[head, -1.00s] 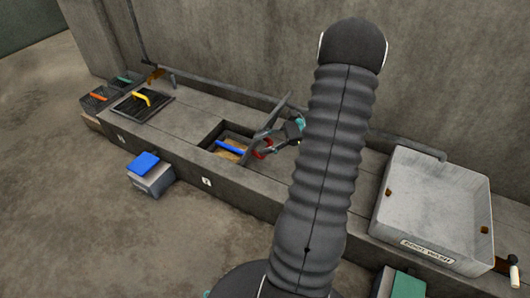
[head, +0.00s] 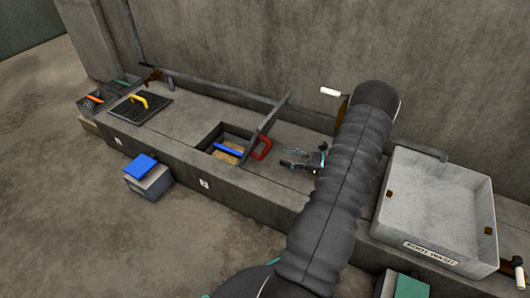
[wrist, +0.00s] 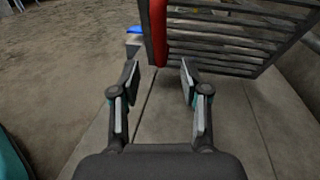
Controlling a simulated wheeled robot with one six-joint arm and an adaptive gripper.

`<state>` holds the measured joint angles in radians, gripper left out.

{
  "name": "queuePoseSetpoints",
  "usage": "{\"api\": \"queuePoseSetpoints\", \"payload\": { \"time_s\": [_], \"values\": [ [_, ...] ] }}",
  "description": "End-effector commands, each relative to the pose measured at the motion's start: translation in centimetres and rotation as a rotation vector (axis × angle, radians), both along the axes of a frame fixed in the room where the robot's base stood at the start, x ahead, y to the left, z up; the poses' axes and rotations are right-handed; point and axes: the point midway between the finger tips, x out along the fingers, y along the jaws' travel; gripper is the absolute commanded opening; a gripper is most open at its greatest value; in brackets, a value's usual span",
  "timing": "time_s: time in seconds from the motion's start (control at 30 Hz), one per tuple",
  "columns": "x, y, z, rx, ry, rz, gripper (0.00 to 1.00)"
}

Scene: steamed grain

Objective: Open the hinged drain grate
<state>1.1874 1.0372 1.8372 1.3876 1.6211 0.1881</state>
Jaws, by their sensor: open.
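The hinged drain grate (head: 268,118) stands raised, tilted up on the right side of a square opening (head: 224,140) in the concrete bench. Its red handle (head: 263,149) faces my gripper. In the wrist view the slatted grate (wrist: 235,38) fills the top right, with the red handle (wrist: 158,32) at its left edge. My gripper (head: 290,158) is open and empty, to the right of the handle and apart from it. In the wrist view my gripper's fingers (wrist: 158,80) are spread, with only bench between them.
Inside the opening lie a blue-handled thing (head: 228,148) and something tan. A second grate (head: 140,108) with a yellow handle lies flat at the left. A white basin (head: 436,200) stands right. A blue-topped box (head: 148,175) is on the floor.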

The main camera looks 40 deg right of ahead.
Motion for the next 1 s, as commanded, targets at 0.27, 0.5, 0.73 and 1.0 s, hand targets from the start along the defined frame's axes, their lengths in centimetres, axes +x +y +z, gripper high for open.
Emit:
{"api": "queuePoseSetpoints", "payload": {
  "time_s": [0.27, 0.5, 0.73, 1.0],
  "values": [
    [4.4, 2.9, 0.0, -0.002, 0.001, 0.004, 0.45],
    [6.8, 4.4, 0.0, -0.001, 0.0, 0.002, 0.45],
    [7.4, 4.8, 0.0, -0.001, -0.001, 0.0, 0.45],
    [7.4, 4.8, 0.0, -0.001, -0.001, 0.0, 0.25]
  ]
}}
